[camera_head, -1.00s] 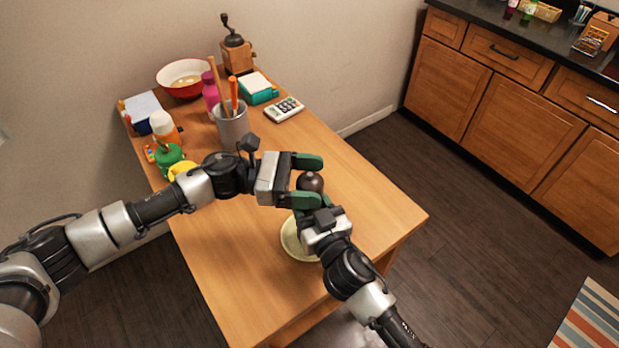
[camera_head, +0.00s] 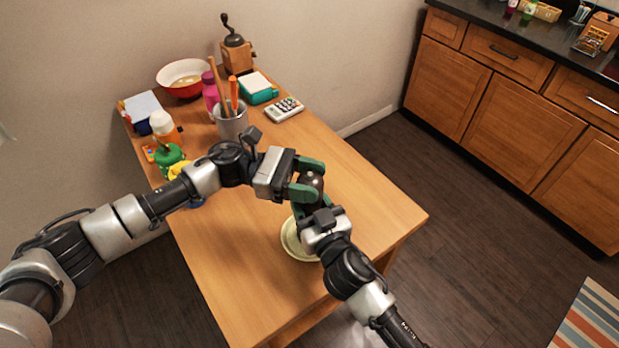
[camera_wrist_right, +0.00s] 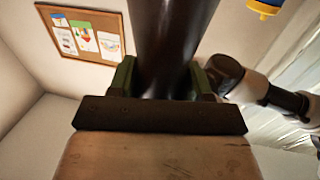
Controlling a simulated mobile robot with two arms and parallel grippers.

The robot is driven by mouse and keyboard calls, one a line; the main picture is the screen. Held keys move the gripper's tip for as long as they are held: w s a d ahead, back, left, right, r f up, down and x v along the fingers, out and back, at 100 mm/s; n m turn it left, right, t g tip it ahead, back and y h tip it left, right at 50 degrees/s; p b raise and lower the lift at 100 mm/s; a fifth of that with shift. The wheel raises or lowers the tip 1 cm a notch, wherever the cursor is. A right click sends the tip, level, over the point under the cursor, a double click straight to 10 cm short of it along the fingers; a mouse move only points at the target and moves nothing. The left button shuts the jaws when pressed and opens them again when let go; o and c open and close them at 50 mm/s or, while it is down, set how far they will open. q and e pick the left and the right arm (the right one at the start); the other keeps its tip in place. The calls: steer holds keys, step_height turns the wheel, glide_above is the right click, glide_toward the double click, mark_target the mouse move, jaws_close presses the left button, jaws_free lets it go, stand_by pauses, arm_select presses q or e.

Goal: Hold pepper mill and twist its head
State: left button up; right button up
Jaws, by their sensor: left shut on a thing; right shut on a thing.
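The pepper mill is dark brown, and its rounded head (camera_head: 311,181) shows between the fingers in the head view. My left gripper (camera_head: 309,179) has its green fingers shut on the head from the left. My right gripper (camera_head: 314,212) is shut on the mill's body lower down, and mostly covers it. In the right wrist view the dark body (camera_wrist_right: 172,50) rises between the two green fingers. The mill looks close to upright above a pale plate (camera_head: 290,240). Whether its base touches the plate is hidden.
A grey utensil cup (camera_head: 231,122), a calculator (camera_head: 284,109), a red bowl (camera_head: 183,78) and a coffee grinder (camera_head: 237,56) stand at the back of the wooden table (camera_head: 370,200). A green pot (camera_head: 169,158) is near my left arm. The table's right side is clear.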

mark_target(309, 177)
arm_select(q)
steer(key=m+g+y, duration=0.2)
steer(key=g, duration=0.1)
steer(key=m+g+y, duration=0.1)
steer(key=m+g, duration=0.2)
steer(key=g, duration=0.1)
steer(key=shift+w+d+y, duration=0.1)
steer(key=shift+w+y, duration=0.05)
steer(key=shift+y, duration=0.25)
steer(key=shift+m+g+y, duration=1.7)
steer(key=shift+y, duration=0.2)
steer(key=shift+y, duration=0.3)
steer(key=o, duration=0.9)
steer(key=shift+o, duration=0.2)
steer(key=shift+r, duration=0.1)
step_height(309, 177, up, 10)
steer(key=shift+f, duration=0.1)
